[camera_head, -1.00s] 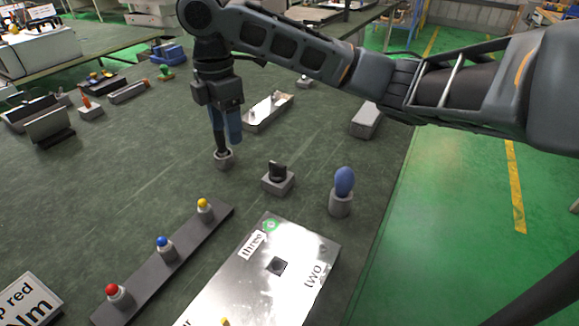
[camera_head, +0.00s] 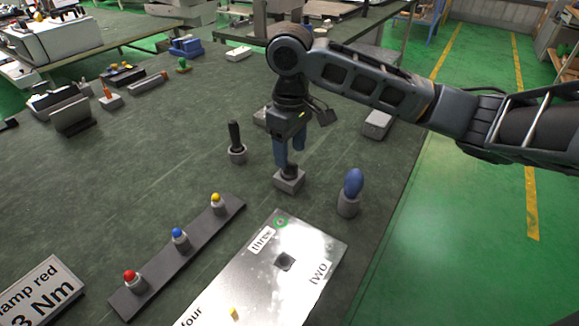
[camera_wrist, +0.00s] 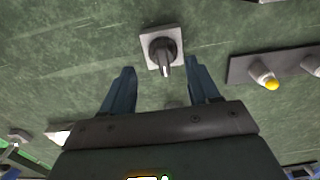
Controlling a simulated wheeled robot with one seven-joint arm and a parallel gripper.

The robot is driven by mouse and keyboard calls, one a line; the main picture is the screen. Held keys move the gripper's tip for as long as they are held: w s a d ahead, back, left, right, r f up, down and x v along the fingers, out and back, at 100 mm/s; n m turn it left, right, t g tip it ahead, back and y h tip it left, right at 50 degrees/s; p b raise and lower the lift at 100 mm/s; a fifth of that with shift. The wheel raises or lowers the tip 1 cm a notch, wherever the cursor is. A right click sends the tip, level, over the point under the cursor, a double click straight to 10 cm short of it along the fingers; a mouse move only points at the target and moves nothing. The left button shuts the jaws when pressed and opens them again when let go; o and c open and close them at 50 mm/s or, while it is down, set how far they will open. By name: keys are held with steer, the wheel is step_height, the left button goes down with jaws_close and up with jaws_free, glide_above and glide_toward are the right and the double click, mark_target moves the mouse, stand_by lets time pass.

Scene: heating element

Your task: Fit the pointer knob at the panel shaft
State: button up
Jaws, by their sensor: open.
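The black pointer knob (camera_head: 289,170) sits on a small grey block (camera_head: 288,183) on the green table. In the wrist view the knob (camera_wrist: 163,52) shows just ahead of and between my fingertips, its pointer toward me. My gripper (camera_head: 291,158) is open above the knob, pointing down, with a blue finger on each side; the fingers also show in the wrist view (camera_wrist: 160,78). It holds nothing. The light metal panel (camera_head: 318,250) lies at the front, labelled "three", "two" and "four". A dark square spot (camera_head: 284,261), perhaps the shaft place, is on it.
A blue egg-shaped handle on a grey stand (camera_head: 352,190) is close right of the knob. A black upright handle in a grey holder (camera_head: 236,145) is on the left. A dark strip with red, blue and yellow buttons (camera_head: 180,250) lies front left. Open table lies further left.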

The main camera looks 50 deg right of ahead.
mark_target(289, 168)
steer(key=shift+a+f, duration=0.15)
steer(key=shift+f, duration=0.95)
steer(key=shift+a+f, duration=0.1)
steer(key=shift+f, duration=0.95)
steer(key=c, duration=1)
steer(key=shift+w, duration=0.1)
